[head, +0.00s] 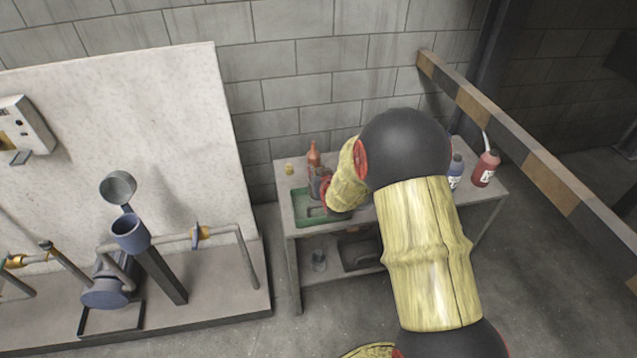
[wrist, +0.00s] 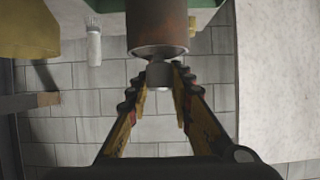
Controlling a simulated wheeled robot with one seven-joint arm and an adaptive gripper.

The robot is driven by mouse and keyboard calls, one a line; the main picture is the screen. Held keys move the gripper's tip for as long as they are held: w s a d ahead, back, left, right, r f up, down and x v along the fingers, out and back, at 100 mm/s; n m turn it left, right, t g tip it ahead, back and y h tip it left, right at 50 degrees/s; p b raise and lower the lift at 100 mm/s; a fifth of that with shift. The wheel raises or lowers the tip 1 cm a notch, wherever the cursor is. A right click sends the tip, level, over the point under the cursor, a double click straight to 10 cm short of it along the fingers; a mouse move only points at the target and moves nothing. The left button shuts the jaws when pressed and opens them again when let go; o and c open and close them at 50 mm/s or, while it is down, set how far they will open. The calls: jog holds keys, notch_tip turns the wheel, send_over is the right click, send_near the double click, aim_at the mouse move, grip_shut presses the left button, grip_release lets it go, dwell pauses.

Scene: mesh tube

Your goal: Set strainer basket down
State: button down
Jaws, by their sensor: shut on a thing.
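The strainer basket (wrist: 158,34) is a brownish-grey cylinder with a small grey knob at its end. My gripper (wrist: 159,78) is shut on that knob, with a finger on each side. In the head view my gripper (head: 320,186) is over the green tray (head: 299,224) on the table, partly hidden by my wrist. Green also shows past the basket at the top edge of the wrist view. I cannot tell whether the basket touches the tray.
An orange-red bottle (head: 313,153) and a small yellow item (head: 289,168) stand behind the tray. A blue bottle (head: 456,172) and a red bottle (head: 486,168) stand at the table's right. A pump rig with a blue open housing (head: 130,233) is at left. A striped barrier (head: 530,145) runs at right.

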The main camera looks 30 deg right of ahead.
jog(key=shift+f+b, duration=0.5)
jog(key=shift+f, duration=1.25)
jog(key=c, duration=1.6)
grip_release()
jog(key=shift+c, duration=0.2)
jog(key=shift+o, duration=0.3)
